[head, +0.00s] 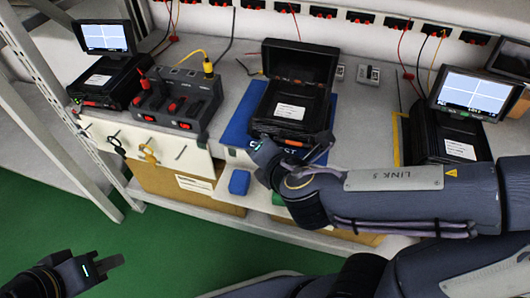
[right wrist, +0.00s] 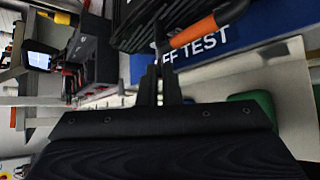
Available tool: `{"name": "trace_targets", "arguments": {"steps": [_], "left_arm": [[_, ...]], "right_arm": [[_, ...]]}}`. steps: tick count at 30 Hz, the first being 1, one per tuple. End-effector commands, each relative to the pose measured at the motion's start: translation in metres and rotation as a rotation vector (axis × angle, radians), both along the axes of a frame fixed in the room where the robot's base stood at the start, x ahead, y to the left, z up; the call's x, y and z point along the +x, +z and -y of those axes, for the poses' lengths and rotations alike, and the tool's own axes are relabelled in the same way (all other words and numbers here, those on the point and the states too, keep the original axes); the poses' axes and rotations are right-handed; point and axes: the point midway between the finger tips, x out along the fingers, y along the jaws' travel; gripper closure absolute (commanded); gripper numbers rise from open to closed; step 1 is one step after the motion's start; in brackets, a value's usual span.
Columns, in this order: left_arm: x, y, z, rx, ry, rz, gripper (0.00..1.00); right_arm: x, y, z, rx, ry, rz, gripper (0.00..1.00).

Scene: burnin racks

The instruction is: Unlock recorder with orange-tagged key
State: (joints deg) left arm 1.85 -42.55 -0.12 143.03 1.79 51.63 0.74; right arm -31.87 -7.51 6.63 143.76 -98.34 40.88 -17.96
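The black recorder (head: 291,108) stands on a blue mat at the bench's middle, its lid raised. An orange bar (head: 295,143) lies along its front edge and shows large in the right wrist view (right wrist: 195,32). My right gripper (head: 266,152) is at the recorder's front left; in its wrist view the fingers (right wrist: 160,85) are close together just below the orange bar. I see no key clearly between them. An orange-yellow tagged key (head: 149,153) hangs on the bench front at left, beside a black one (head: 116,144). My left gripper (head: 110,262) looks shut and empty, low over the floor.
A grey unit with red switches (head: 175,100) stands left of the recorder. Recorders with lit screens stand at the left (head: 105,38) and right (head: 470,92). A blue block (head: 239,182) and a green block (right wrist: 252,102) are below the bench's front edge. Cables hang behind.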

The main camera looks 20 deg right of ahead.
Motion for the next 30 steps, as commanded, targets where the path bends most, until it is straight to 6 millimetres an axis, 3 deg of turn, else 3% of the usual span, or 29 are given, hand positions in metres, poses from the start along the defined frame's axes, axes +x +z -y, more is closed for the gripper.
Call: {"name": "trace_targets", "arguments": {"steps": [9,12,21,30], "left_arm": [[0.000,0.000,0.000,0.000,0.000,0.000,0.75],[0.000,0.000,0.000,0.000,0.000,0.000,0.75],[0.000,0.002,0.000,0.000,0.000,0.000,0.75],[0.000,0.033,0.000,0.000,0.000,0.000,0.75]], "right_arm": [[0.000,0.000,0.000,0.002,-0.002,-0.001,1.00],[0.000,0.000,0.000,0.002,-0.002,-0.001,0.86],[-0.002,0.002,0.000,0.002,0.000,0.001,0.86],[-0.040,0.030,0.001,0.003,0.001,0.003,0.86]]}}
